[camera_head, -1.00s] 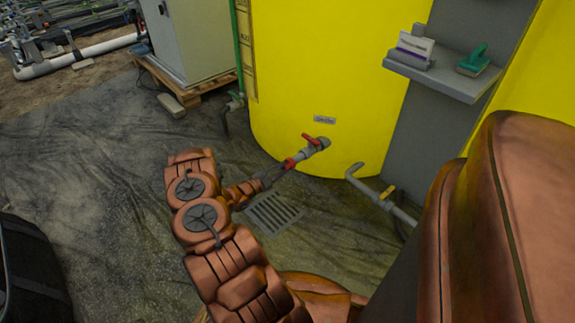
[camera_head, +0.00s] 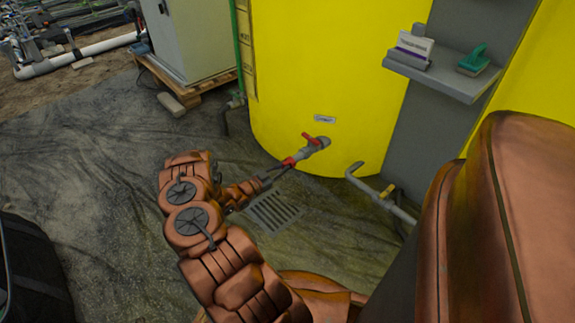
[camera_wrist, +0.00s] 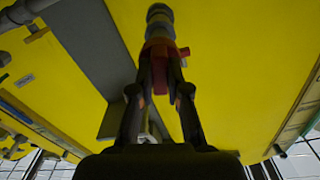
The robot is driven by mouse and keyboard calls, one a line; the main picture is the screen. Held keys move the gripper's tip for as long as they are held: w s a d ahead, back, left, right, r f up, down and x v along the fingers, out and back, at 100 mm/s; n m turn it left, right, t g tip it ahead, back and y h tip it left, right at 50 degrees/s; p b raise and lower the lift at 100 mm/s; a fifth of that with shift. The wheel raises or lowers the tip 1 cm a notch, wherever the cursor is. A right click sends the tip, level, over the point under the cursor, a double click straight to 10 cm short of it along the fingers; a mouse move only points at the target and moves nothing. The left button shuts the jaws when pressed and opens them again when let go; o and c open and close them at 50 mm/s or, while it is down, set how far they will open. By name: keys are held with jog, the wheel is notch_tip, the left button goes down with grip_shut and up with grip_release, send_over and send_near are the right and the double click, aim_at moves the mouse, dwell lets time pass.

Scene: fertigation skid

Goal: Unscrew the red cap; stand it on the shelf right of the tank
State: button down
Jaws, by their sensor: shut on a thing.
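The red cap (camera_head: 289,162) is at the end of the grey outlet pipe (camera_head: 315,147) low on the yellow tank (camera_head: 320,70). My gripper (camera_head: 281,168) reaches it from the lower left and is shut on it. In the wrist view the red cap (camera_wrist: 160,62) sits between my two fingertips, in line with the grey pipe. I cannot tell how far the cap is unscrewed. The grey shelf (camera_head: 448,83) is on the panel right of the tank.
A white and purple box (camera_head: 411,49) and a green brush (camera_head: 473,59) stand on the shelf; its front edge is bare. A red valve handle (camera_head: 309,137) is just above the cap. A bent grey pipe (camera_head: 372,186) lies to the right. A floor grate (camera_head: 270,213) is below.

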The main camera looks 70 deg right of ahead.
jog(key=n, duration=0.3)
jog(key=shift+w, duration=0.2)
jog(key=shift+w+a, duration=0.1)
jog(key=shift+a, duration=0.4)
jog(key=shift+b+v, duration=0.65)
jog(key=shift+v, duration=0.3)
jog(key=shift+a, duration=0.1)
jog(key=shift+b+v, duration=0.85)
jog(key=shift+v, duration=1.05)
jog(key=shift+w, duration=0.1)
